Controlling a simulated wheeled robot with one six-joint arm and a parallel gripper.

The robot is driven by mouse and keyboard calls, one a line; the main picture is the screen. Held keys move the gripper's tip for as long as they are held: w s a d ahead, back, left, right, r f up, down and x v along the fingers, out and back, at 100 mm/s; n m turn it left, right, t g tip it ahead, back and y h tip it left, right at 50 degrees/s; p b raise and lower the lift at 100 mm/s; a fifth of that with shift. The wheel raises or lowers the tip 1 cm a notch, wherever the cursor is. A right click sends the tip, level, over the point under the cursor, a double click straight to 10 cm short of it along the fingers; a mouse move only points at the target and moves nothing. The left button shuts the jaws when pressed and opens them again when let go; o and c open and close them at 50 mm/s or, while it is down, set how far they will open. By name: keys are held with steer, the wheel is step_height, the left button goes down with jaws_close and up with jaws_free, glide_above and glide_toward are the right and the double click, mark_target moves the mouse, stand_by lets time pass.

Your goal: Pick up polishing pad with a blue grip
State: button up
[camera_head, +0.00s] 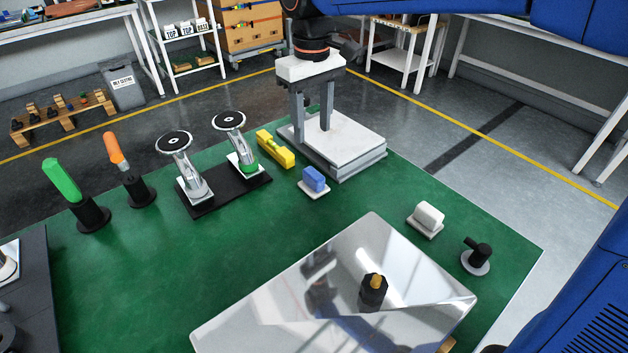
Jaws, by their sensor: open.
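The polishing pad with a blue grip (314,180) lies on the green table mat, right of the yellow piece and just in front of the pale platform. Its flat base is white and the blue block sits on top. My gripper (311,136) is at the upper middle, with a white body and two grey fingers pointing down. The fingers are apart, with nothing seen between them. They appear in front of or over the pale platform, behind the blue-gripped pad and apart from it. A similar pad with a white grip (428,217) lies farther right.
The pale platform (345,150) stands behind the pad. A yellow piece (275,149) lies to its left, near a black stand (230,194) with two metal parts. Bare green mat (150,265) lies front left.

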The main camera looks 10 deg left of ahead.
glide_toward(314, 173)
step_height(314, 173, down, 6)
steer(key=shift+w+a+r, duration=0.1)
steer(key=shift+a+r, duration=0.05)
steer(key=shift+r, duration=0.1)
steer(key=shift+f, duration=2.6)
steer(key=c, duration=1.1)
